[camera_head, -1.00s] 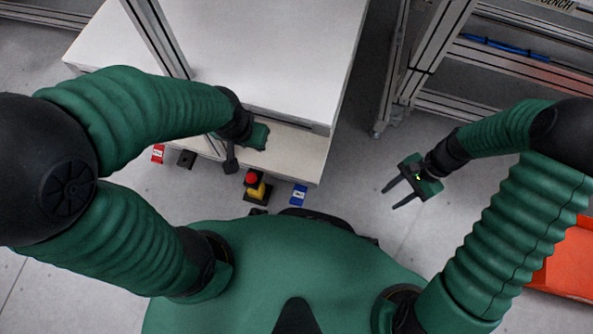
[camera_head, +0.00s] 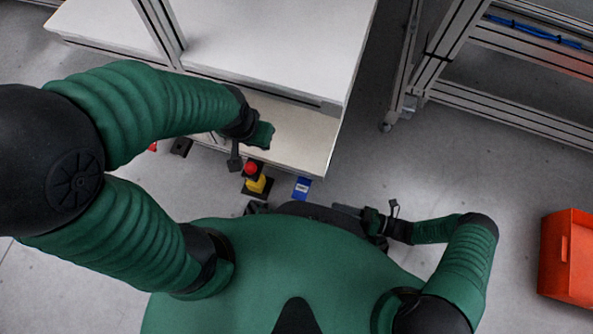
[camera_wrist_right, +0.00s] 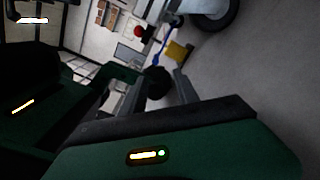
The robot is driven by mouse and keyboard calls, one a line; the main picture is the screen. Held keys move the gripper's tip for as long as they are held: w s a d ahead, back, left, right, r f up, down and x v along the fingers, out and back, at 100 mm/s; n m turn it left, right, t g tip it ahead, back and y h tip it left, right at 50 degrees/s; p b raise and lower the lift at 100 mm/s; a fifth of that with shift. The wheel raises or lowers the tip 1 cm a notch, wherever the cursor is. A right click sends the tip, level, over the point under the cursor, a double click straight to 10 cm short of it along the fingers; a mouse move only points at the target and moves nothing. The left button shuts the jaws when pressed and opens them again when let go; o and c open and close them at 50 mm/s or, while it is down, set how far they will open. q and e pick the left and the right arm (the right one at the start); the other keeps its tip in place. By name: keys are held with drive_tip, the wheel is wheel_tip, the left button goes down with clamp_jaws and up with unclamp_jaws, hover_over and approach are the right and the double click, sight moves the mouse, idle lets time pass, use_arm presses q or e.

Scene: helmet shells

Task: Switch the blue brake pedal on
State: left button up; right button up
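The blue brake pedal (camera_head: 302,188) is a small blue plate with a white label, low at the front edge of the white bench, right of a red-and-yellow button unit. My right gripper (camera_head: 368,208) is low beside my body, to the right of and a little nearer than the pedal, apart from it. In the right wrist view its two fingers (camera_wrist_right: 158,92) are spread and hold nothing. A thin blue piece (camera_wrist_right: 160,48) shows beyond them, perhaps the pedal's edge. My left gripper (camera_head: 235,158) hangs over the bench's front edge, left of the pedal; its finger gap is hidden.
The red-and-yellow button unit (camera_head: 256,180) stands just left of the pedal. A black pedal (camera_head: 181,147) is further left. The white bench (camera_head: 290,130) rises behind. An orange bin (camera_head: 568,258) is at the far right.

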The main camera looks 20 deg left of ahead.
drive_tip(key=a+b, duration=0.2)
drive_tip(key=a, duration=0.5)
drive_tip(key=a+b, duration=0.2)
drive_tip(key=a, duration=0.5)
drive_tip(key=shift+a+f, duration=0.2)
drive_tip(key=shift+a, duration=0.05)
drive_tip(key=shift+w+a+r, duration=0.1)
drive_tip(key=shift+a, duration=0.05)
